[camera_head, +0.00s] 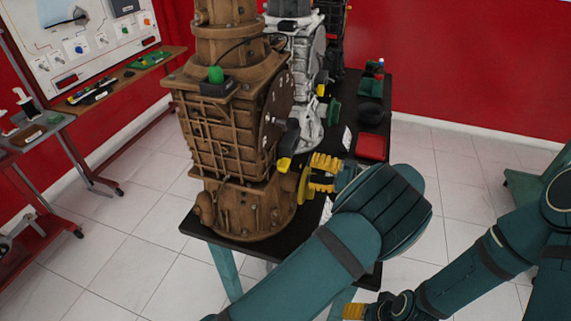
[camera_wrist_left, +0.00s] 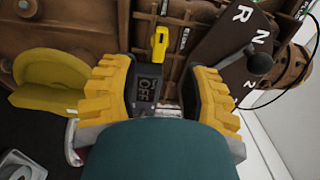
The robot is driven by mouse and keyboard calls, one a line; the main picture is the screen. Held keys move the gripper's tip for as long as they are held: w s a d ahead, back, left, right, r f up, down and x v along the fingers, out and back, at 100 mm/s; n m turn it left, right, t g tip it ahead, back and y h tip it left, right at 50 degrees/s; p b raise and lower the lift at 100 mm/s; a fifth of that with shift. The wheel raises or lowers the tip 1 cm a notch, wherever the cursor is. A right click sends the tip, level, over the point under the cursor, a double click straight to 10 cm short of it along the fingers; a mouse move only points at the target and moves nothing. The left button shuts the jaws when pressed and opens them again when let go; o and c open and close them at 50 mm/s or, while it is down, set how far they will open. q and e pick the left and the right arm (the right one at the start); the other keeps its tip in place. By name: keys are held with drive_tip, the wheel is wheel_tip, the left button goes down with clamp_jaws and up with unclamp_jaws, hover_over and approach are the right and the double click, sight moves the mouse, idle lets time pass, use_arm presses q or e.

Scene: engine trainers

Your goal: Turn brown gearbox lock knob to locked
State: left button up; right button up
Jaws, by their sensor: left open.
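The brown gearbox (camera_head: 228,150) stands upright on a black-topped table. A yellow knob on a dark base (camera_head: 285,163) sticks out of its right side; no lock marking is readable. In the left wrist view the yellow knob (camera_wrist_left: 160,48) points up the picture, above a dark block (camera_wrist_left: 147,88) with a label that seems to read OFF. My left gripper (camera_head: 324,172) is open, just right of the knob; in the wrist view its fingers (camera_wrist_left: 162,98) flank the dark block, without visible grip. My right gripper (camera_head: 353,311) shows only a yellow tip at the bottom edge.
A yellow round disc (camera_head: 304,184) sits close by the left fingers, also in the wrist view (camera_wrist_left: 50,78). A plate marked R, N, 2 (camera_wrist_left: 232,48) carries a dark lever knob (camera_wrist_left: 259,64). A grey gearbox (camera_head: 305,90) and red tray (camera_head: 371,147) stand behind.

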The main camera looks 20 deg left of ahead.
sight(285, 163)
use_arm(q)
drive_tip(key=a, duration=0.7)
drive_tip(key=shift+w+a, duration=0.15)
drive_tip(key=shift+a, duration=0.2)
clamp_jaws()
